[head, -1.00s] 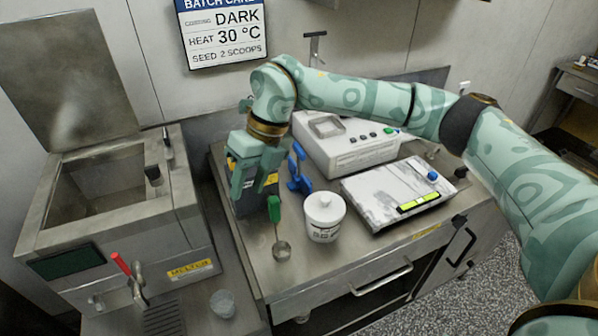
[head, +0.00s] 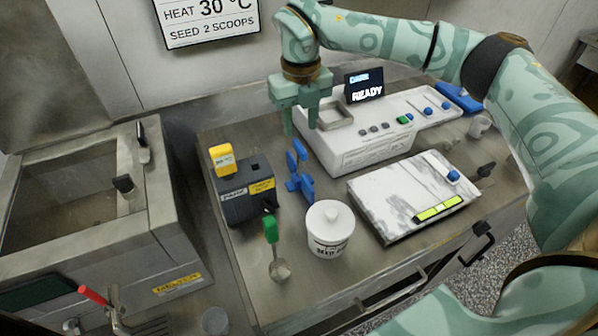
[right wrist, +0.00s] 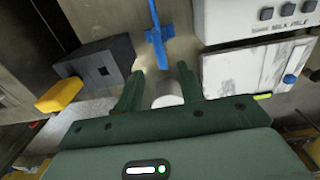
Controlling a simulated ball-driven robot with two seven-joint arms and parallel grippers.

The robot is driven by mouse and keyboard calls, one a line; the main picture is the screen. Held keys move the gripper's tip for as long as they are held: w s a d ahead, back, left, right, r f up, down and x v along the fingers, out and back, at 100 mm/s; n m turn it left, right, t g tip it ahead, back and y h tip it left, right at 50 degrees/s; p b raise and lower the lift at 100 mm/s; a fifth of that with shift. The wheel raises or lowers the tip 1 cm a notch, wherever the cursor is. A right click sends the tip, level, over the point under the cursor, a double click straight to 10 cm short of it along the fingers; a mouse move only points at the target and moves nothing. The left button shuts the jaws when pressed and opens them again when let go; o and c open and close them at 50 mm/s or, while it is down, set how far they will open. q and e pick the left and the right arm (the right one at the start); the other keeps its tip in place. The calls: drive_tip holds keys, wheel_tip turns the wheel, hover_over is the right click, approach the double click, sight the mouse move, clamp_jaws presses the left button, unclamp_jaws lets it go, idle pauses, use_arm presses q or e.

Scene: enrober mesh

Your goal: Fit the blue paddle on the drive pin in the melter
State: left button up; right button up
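My left gripper is not in view.
The black box (head: 245,190) with a yellow block (head: 222,160) is left of the paddle. A white machine (head: 365,150) and a marble slab (head: 405,200) are to the right.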

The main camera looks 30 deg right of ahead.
sight(299, 146)
wheel_tip(299, 146, down, 4)
drive_tip(key=shift+w+r, duration=0.1)
drive_tip(key=shift+f+b, duration=0.3)
drive_tip(key=shift+f, duration=0.5)
drive_tip(key=f, duration=0.2)
drive_tip(key=f+b, duration=0.1)
drive_tip(key=f, duration=0.1)
drive_tip(key=shift+w+f, duration=0.2)
drive_tip(key=shift+f, duration=0.1)
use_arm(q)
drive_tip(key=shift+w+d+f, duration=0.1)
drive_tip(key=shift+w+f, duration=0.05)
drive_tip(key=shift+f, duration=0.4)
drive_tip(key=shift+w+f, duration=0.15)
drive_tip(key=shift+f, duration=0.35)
use_arm(e)
drive_tip(key=shift+r, duration=0.1)
clamp_jaws()
